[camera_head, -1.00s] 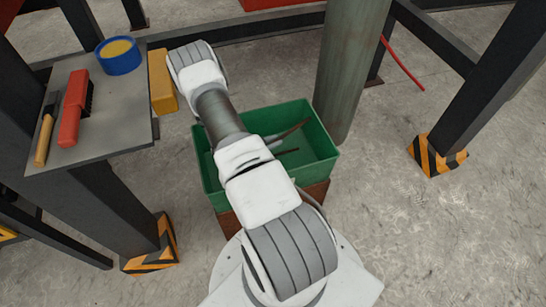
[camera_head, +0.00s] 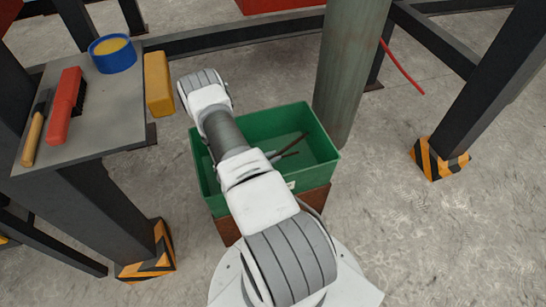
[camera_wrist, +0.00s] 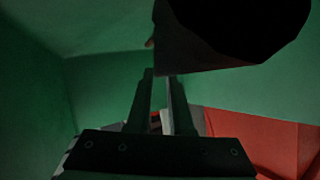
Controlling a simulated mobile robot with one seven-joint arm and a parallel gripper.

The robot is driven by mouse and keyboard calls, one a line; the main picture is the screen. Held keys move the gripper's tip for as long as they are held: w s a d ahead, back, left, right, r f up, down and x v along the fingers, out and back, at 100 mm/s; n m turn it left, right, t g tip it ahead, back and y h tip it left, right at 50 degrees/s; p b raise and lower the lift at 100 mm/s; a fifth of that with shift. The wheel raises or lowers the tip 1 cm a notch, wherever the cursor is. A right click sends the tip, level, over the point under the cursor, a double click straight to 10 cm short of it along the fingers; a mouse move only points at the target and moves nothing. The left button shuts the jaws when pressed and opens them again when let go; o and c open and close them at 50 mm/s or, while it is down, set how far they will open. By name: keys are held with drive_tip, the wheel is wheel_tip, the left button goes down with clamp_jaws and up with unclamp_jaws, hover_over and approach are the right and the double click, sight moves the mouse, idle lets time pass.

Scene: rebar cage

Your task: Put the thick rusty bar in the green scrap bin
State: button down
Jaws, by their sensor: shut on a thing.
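The green scrap bin (camera_head: 315,165) stands in the middle of the head view, below my arm. A dark brown bar (camera_head: 292,144), which I take for the thick rusty bar, slants up to the right inside it, coming out from behind my arm. My gripper is hidden behind my arm in the head view. In the wrist view my gripper (camera_wrist: 162,78) is down between green bin walls, its fingers close together and shut on the bar. The grip itself is too dark to make out. A large dark round-ended shape fills the top right there.
A second thin dark bar (camera_head: 285,155) lies in the bin. The bin rests on a brown base (camera_head: 315,200). A grey post (camera_head: 350,75) stands close behind it.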

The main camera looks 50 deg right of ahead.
drive_tip(key=shift+f+b, duration=0.45)
drive_tip(key=shift+f, duration=0.05)
drive_tip(key=c, duration=0.8)
unclamp_jaws()
drive_tip(key=shift+r, duration=0.1)
drive_tip(key=shift+r+p, duration=0.65)
drive_tip(key=shift+p, duration=0.15)
drive_tip(key=p+v, duration=0.2)
drive_tip(key=v, duration=0.5)
drive_tip(key=shift+a, duration=0.3)
